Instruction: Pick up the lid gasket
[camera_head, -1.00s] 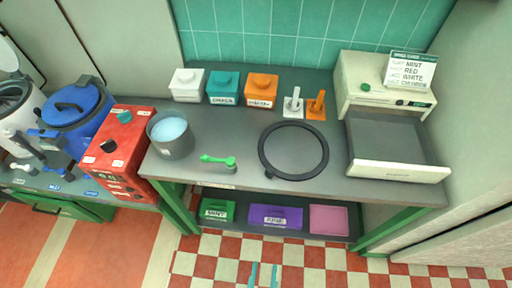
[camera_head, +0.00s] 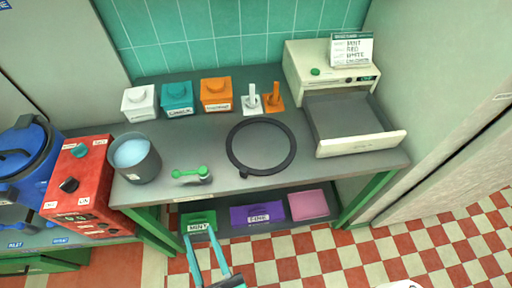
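The lid gasket looks to be the large thin black ring (camera_head: 265,173) lying flat on the grey worktop, with a small tab at its front left. My gripper (camera_head: 198,231) shows at the bottom of the head view as two teal fingers, spread apart with nothing between them. It is in front of the bench, below and left of the ring in the picture, and apart from it. The ring is fully in view.
The worktop (camera_head: 215,140) also bears a grey pot (camera_head: 135,170) of blue liquid, a green scoop (camera_head: 190,173), and several lidded boxes at the back. An open drawer (camera_head: 362,145) juts out at right. A red box (camera_head: 78,190) stands left. Bins sit on the lower shelf.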

